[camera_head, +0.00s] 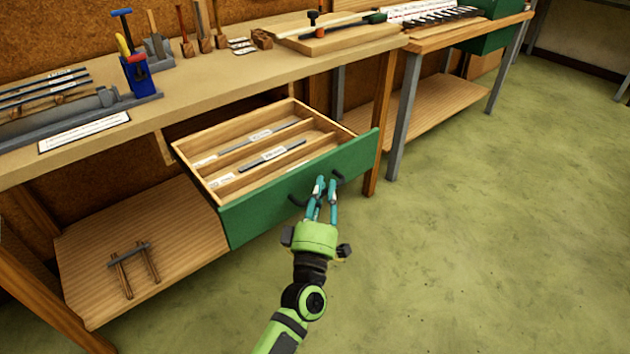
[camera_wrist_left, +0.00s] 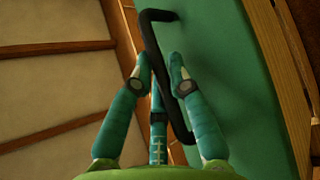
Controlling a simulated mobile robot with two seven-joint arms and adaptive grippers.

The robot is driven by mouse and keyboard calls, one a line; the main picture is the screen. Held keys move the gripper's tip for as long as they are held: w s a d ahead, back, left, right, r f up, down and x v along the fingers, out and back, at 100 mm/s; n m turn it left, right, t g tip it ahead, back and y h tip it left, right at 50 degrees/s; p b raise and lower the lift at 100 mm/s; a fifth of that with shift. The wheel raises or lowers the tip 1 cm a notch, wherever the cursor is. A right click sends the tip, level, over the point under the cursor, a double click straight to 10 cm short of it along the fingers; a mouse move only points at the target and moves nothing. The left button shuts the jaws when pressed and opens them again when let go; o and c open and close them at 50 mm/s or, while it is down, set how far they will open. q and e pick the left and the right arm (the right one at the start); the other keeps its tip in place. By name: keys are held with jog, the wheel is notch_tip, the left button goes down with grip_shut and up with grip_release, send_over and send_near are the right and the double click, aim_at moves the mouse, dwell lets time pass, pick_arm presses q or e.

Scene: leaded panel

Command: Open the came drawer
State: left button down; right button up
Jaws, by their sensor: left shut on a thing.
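The came drawer (camera_head: 300,185) has a green front and wooden compartments and stands pulled out from under the workbench. Several grey strips with white labels lie in its compartments. Its dark handle (camera_head: 338,176) is on the green front and also shows in the left wrist view (camera_wrist_left: 152,50). My left gripper (camera_head: 326,184) is at the handle, with its teal fingers shut around the bar; the fingers hide the middle of the handle in the head view. In the left wrist view the fingertips (camera_wrist_left: 160,72) sit on both sides of the bar. My right gripper is not in view.
The workbench (camera_head: 225,85) carries a blue tool holder (camera_head: 139,75), a grey rack at the left and wooden boards at the back. A low shelf (camera_head: 170,235) holds a small wooden-legged item (camera_head: 133,262). The green floor (camera_head: 480,240) at the right is clear.

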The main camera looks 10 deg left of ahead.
pick_arm(q)
jog(key=shift+s+d, duration=0.1)
jog(key=shift+d, duration=0.05)
jog(key=c, duration=1.4)
grip_release()
jog(key=shift+s, duration=0.1)
jog(key=v, duration=1.2)
